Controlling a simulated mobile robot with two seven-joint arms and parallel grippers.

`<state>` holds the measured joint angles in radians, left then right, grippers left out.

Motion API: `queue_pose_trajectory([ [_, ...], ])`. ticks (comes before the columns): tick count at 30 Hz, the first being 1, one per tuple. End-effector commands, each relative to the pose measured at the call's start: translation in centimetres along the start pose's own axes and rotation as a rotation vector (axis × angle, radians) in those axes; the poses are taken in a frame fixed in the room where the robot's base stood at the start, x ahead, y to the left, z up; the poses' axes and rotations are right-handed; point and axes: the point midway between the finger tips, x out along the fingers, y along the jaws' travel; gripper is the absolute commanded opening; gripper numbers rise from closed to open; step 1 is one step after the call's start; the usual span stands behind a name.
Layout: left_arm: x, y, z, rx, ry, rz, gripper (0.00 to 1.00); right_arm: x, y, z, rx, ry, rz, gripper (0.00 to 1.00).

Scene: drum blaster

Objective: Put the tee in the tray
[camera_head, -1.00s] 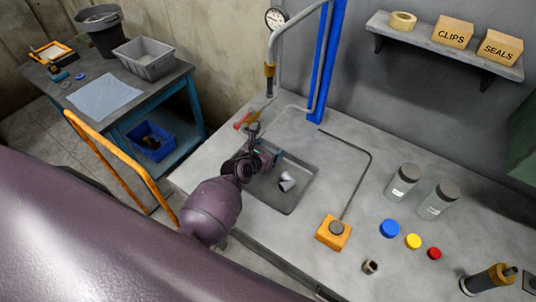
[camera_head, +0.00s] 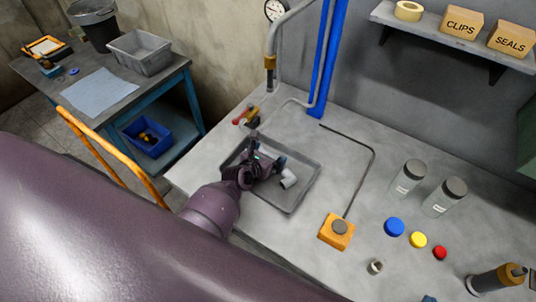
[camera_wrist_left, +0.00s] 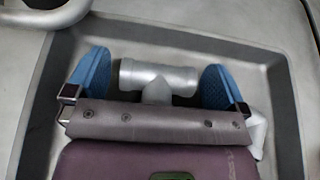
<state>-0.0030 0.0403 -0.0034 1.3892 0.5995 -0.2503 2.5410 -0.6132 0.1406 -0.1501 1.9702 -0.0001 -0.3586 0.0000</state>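The tee (camera_wrist_left: 158,82) is a grey T-shaped pipe fitting, seen in the left wrist view against the floor of the grey tray (camera_wrist_left: 283,80). The tray also shows in the head view (camera_head: 307,190), sunk-looking and shallow on the bench. My left gripper (camera_wrist_left: 157,80) is open, with a blue finger at each end of the tee and gaps between. In the head view my left gripper (camera_head: 268,166) is over the tray and hides the tee there. A pale pipe piece (camera_head: 288,179) lies in the tray, right of the gripper. My right gripper is not in view.
An orange box with a grey button (camera_head: 337,231) stands right of the tray. Jars (camera_head: 408,178), coloured caps (camera_head: 394,227) and a small ring (camera_head: 375,267) lie further right. A pipe with a red valve handle (camera_head: 240,117) rises behind the tray.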

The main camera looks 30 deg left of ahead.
Motion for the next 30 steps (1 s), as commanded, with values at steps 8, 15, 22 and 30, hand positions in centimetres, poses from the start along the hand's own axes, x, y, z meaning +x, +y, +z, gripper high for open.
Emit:
queue_pose_trajectory([
  [8, -0.1, 0.0, 0.2, -0.001, 0.0, 0.0, 1.0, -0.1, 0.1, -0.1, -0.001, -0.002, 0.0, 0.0],
  [15, -2.5, 0.0, 0.2, -0.004, 0.0, 0.0, 1.0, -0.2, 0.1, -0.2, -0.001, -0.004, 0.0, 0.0],
  [22, -6.6, 0.0, 0.2, -0.002, 0.0, 0.002, 1.0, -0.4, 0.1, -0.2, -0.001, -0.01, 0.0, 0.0],
  [30, -10.6, 0.0, 0.2, -0.002, 0.0, 0.0, 1.0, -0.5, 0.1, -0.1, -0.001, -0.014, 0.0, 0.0],
])
